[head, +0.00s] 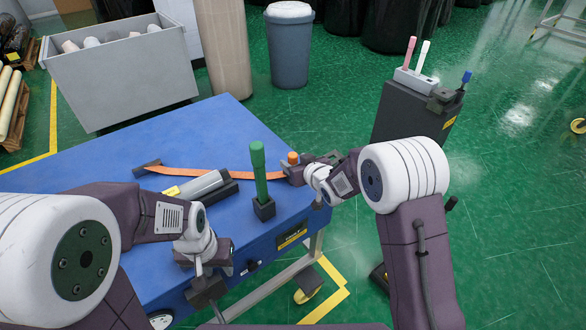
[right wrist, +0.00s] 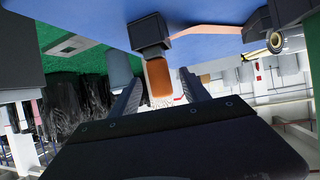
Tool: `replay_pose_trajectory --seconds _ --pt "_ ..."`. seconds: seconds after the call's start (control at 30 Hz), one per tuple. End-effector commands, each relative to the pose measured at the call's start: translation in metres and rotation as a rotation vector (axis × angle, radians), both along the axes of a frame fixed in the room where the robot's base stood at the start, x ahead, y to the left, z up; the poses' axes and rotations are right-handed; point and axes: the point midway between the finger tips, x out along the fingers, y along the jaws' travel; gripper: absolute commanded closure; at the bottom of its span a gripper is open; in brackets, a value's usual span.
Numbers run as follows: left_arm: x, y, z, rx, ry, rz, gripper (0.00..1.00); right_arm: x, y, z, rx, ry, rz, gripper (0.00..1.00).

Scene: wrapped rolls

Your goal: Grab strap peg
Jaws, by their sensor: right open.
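The strap peg, a short orange cylinder (head: 292,157), stands on a dark block near the right edge of the blue table. An orange strap (head: 215,169) runs left from it to another dark block (head: 147,167). My right gripper (head: 303,170) is at the peg, coming from the right. In the right wrist view the orange peg (right wrist: 160,82) and its dark block (right wrist: 150,32) show between my two open, apart fingers. The jaws hold nothing; how deep the peg sits between them is unclear. My left gripper (head: 207,288) hangs at the table's front edge; its jaws are unclear.
A green peg in a dark block (head: 264,208) stands on the blue table (head: 215,120), beside a grey-white roll (head: 205,184). A dark stand (head: 405,118) with pink, white and blue handles is at right. A grey bin (head: 130,85) stands behind the table.

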Motion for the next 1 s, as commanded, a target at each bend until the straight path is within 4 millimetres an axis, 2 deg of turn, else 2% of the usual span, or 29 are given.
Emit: replay_pose_trajectory --seconds 0.07,0.2,0.3,0.57,0.6,0.77,0.8,1.0 --pt "0.0 0.0 -0.002 0.0 0.0 0.0 0.64 0.004 0.002 -0.003 0.0 -0.001 0.0 0.46" --pt "0.0 0.0 -0.01 0.0 0.0 0.0 0.64 0.024 0.011 -0.018 0.0 -0.001 0.001 0.46" --pt "0.0 0.0 -0.011 0.0 0.0 0.0 0.64 0.036 0.017 -0.023 0.0 -0.001 0.001 0.46" --pt "0.0 0.0 -0.011 0.0 0.0 0.0 0.64 0.042 0.019 -0.024 0.0 -0.001 0.0 0.46" --pt "0.0 0.0 -0.011 0.0 0.0 0.0 0.64 0.041 0.019 -0.024 0.0 -0.001 0.0 0.52" --pt "0.0 0.0 -0.011 0.0 0.0 0.0 0.64 0.041 0.019 -0.024 -0.001 0.0 0.0 0.96" --pt "0.0 0.0 -0.011 0.0 0.0 0.0 0.64 0.041 0.019 -0.024 -0.001 0.0 0.0 1.0" --pt "0.0 0.0 -0.011 0.0 0.0 0.0 0.64 0.041 0.019 -0.023 0.0 -0.002 0.0 1.0"
